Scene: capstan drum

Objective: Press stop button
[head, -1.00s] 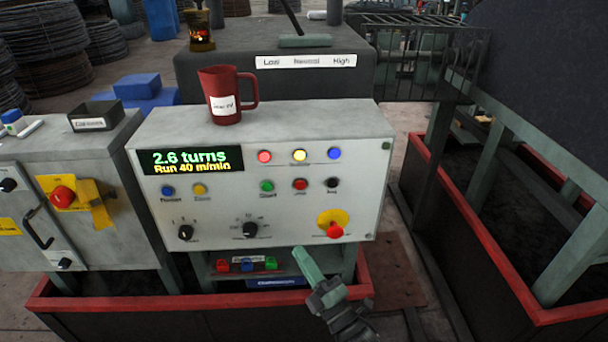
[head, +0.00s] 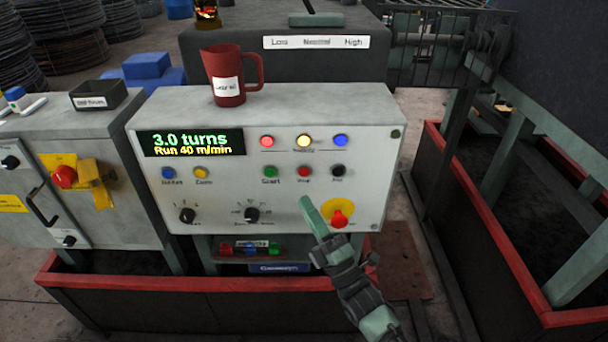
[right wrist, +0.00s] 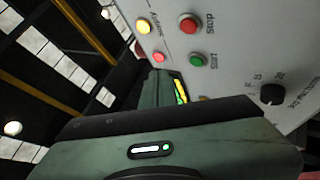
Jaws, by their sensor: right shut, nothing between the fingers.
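The control panel (head: 220,207) is a grey box with a display (head: 192,142) reading "3.0 turns, Run 40 m/min". The red stop button (head: 304,172) sits between the green start button (head: 270,172) and a black button (head: 338,171). The stop button also shows in the right wrist view (right wrist: 188,24), beside the green start button (right wrist: 197,61). My right gripper (head: 307,201) is shut and empty, its tip pointing up just below the stop button; whether it touches the panel I cannot tell. My left gripper is out of view.
A red emergency knob (head: 340,218) on a yellow plate sits just right of my right gripper. A red mug (head: 227,83) stands on the panel's top. Three coloured lamps line the upper panel. A red-rimmed trough (head: 190,290) runs below.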

